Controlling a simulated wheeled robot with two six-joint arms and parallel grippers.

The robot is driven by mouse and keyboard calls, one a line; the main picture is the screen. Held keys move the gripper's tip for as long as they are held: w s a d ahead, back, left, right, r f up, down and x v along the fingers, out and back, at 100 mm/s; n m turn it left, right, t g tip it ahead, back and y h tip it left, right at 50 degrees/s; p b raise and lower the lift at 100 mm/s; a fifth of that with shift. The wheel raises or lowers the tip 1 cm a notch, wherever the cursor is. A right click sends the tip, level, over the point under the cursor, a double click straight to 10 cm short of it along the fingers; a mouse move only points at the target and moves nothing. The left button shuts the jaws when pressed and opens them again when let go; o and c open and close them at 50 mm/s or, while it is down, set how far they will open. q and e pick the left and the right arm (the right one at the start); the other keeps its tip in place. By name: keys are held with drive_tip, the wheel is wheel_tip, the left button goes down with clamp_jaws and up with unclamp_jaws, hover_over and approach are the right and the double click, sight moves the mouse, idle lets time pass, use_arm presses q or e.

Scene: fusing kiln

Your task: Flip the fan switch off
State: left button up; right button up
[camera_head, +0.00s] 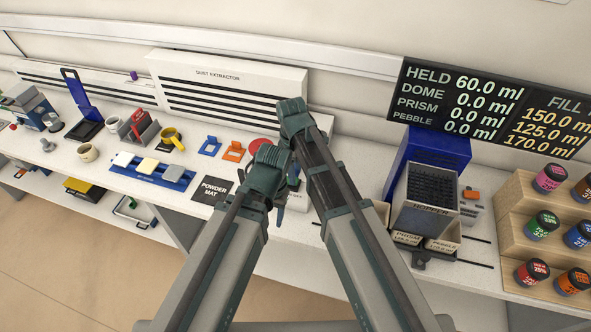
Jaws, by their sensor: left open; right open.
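The white dust extractor (232,75), with dark slots and its name on top, stands against the back wall. I cannot make out a fan switch; my arms cover the area in front of the extractor's right end. My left gripper (268,165) is the lower one, over the bench beside a red round thing (262,146). My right gripper (292,112) is above it, in front of the extractor's right end. Both are open, but their fingertips are mostly hidden by my wrists. I see nothing held in them, and cannot tell whether either touches anything.
The black powder mat (211,190) and a blue tray (150,171) with blocks lie left of my arms. A grey hopper (430,195) and wooden jar rack (530,225) stand right. Bare bench lies between mat and tray.

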wheel_tip(320, 180, up, 11)
drive_tip(key=p, duration=1)
drive_tip(key=shift+a, duration=0.2)
drive_tip(key=shift+w, duration=0.1)
drive_tip(key=s+d+m+t, duration=0.1)
drive_tip(key=s+d+m, duration=0.4)
drive_tip(key=d+m, duration=0.25)
drive_tip(key=s+d+m, duration=0.6)
drive_tip(key=d+m, duration=0.1)
drive_tip(key=d, duration=0.2)
drive_tip(key=s+a+f+n+b, duration=0.1)
drive_tip(key=a+f+b, duration=0.2)
drive_tip(key=f+b, duration=0.3)
drive_tip(key=s+a+f+n+b, duration=0.1)
drive_tip(key=s+a+f+b, duration=0.1)
drive_tip(key=a+f+b, duration=0.2)
drive_tip(key=s+a+f+n+g+b, duration=0.1)
drive_tip(key=a+f+b, duration=0.3)
drive_tip(key=f+b, duration=0.6)
drive_tip(key=shift+s+n+h, duration=0.4)
drive_tip(key=shift+s+n, duration=0.05)
drive_tip(key=shift+s, duration=0.1)
drive_tip(key=shift+a, duration=0.1)
